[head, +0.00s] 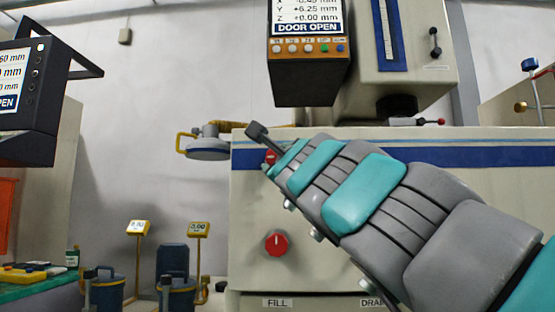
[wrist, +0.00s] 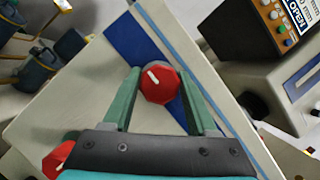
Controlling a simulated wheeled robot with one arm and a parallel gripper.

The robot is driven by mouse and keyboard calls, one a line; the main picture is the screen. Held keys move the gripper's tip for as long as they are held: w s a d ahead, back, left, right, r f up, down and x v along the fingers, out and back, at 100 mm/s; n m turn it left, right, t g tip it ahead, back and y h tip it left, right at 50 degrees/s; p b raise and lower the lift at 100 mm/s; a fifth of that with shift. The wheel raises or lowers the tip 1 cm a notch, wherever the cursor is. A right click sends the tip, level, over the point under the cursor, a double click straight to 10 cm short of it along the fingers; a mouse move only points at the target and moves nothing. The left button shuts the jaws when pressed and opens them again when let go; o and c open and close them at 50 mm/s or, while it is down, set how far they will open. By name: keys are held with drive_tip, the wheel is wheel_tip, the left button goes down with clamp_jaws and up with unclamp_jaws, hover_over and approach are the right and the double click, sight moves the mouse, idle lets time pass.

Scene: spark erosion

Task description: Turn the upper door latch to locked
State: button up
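The upper door latch is a red octagonal knob with a white pointer mark; in the wrist view the latch (wrist: 160,87) sits between my fingertips. Its pointer slants toward the upper left of that view. In the head view only a sliver of the upper latch (head: 270,156) shows past my arm. My gripper (wrist: 159,80) has one green finger on each side of the knob, and both appear to touch it. A lower red latch (head: 277,243) is clear on the front panel, its white mark pointing up. It also shows at the lower left of the wrist view (wrist: 60,157).
The display box (head: 308,60) above reads DOOR OPEN. The beige tank front (head: 250,210) has a blue stripe. A yellow-handled round fixture (head: 207,148) juts out at its left. Buckets (head: 172,280) and a green-topped bench (head: 50,288) stand lower left.

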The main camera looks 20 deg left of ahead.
drive_tip(key=o, duration=0.3)
drive_tip(key=shift+f, duration=0.1)
drive_tip(key=shift+b+v, duration=1.05)
drive_tip(key=shift+v, duration=2.8)
